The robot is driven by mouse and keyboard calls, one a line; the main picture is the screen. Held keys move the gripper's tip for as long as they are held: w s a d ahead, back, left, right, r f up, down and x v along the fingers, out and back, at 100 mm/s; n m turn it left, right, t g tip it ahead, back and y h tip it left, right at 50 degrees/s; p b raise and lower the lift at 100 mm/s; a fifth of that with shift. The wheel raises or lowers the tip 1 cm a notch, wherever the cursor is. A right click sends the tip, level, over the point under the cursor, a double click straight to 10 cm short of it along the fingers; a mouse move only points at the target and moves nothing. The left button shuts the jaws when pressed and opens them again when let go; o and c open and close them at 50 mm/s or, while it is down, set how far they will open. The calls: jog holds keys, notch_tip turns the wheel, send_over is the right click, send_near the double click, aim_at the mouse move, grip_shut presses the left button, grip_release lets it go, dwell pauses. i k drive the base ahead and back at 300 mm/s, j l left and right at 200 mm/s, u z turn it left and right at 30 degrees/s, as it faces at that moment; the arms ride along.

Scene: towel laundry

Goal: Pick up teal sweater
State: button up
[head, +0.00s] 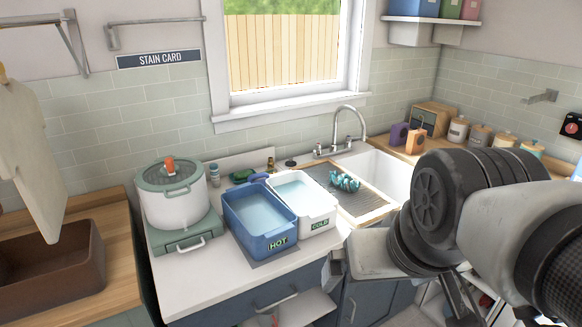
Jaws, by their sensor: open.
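A small crumpled teal item (345,182), which looks like the teal sweater, lies on the grey ribbed drainboard (322,174) left of the sink basin. It is in full view and nothing touches it from above. My arm fills the lower right of the head view. My gripper (458,298) shows only in part, low in the picture below the dark wrist joint, to the right of and nearer than the teal item. It is open, apart from the teal item, and I see nothing held in it.
A blue HOT tub (247,231) and a white COLD tub (325,215), both with water, stand left of the drainboard. A lidded pot (172,200) stands further left. The faucet (350,118) rises behind. Canisters (480,136) line the right counter. A brown bin (50,285) sits at left.

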aim_at(344, 181)
jog(key=i+l+u, duration=0.1)
jog(key=i+l, duration=0.2)
jog(key=i+l+u, duration=0.1)
jog(key=i+l, duration=0.15)
jog(key=i+l+u, duration=0.1)
jog(key=i+l, duration=0.15)
jog(key=l, duration=0.25)
jog(key=i+l+u, duration=0.25)
jog(key=i+l, duration=0.2)
jog(key=l, duration=0.35)
